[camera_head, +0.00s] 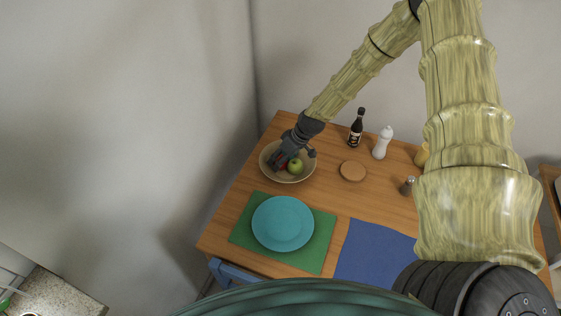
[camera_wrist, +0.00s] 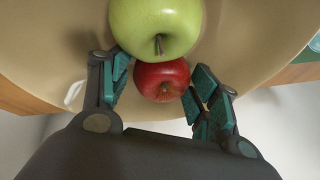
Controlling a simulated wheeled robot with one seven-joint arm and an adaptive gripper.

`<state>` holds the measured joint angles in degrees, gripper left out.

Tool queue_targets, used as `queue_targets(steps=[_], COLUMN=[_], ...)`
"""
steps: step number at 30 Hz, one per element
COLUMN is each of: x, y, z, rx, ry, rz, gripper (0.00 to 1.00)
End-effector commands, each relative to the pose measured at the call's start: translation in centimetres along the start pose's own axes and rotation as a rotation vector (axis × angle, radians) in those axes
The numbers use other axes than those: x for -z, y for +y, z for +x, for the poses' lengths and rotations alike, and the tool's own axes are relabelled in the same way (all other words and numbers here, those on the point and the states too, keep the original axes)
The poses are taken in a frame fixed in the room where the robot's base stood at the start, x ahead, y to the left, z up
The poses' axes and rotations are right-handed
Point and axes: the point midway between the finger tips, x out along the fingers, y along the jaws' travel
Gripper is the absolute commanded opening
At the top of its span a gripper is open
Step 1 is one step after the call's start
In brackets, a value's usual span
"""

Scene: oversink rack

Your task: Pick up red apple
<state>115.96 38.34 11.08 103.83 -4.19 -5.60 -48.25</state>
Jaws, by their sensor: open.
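The red apple (camera_wrist: 163,82) lies in a beige bowl (camera_wrist: 235,65) and sits between the spread fingers of my gripper (camera_wrist: 160,95) in the wrist view. A gap shows on its left side; on its right the finger pads are very close, and I cannot tell whether they touch. A green apple (camera_wrist: 155,25) lies right against it, farther from my palm. In the head view my gripper (camera_head: 279,161) reaches down into the bowl (camera_head: 303,174), with the green apple (camera_head: 295,166) beside it. The red apple (camera_head: 283,167) is mostly hidden there by my gripper.
On the wooden table, a dark bottle (camera_head: 356,131), a white shaker (camera_head: 382,144) and a round coaster (camera_head: 352,171) stand right of the bowl. A teal plate (camera_head: 283,223) on a green mat (camera_head: 323,245) is in front. A blue mat (camera_head: 372,250) lies right of it.

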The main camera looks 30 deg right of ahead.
Motion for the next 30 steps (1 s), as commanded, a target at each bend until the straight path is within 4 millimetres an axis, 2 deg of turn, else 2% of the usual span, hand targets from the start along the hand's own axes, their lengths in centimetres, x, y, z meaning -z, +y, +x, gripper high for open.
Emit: queue_targets(steps=[5, 11, 23, 30], x=[0.0, 0.0, 0.2, 1.0], y=[0.0, 0.0, -0.1, -0.5], z=[0.0, 0.0, -0.3, -2.1], rx=[0.000, 0.000, 0.000, -0.001], ry=[0.000, 0.000, 0.001, 0.003], rz=[0.000, 0.000, -0.001, -0.002], gripper=[0.61, 0.25, 0.25, 0.25])
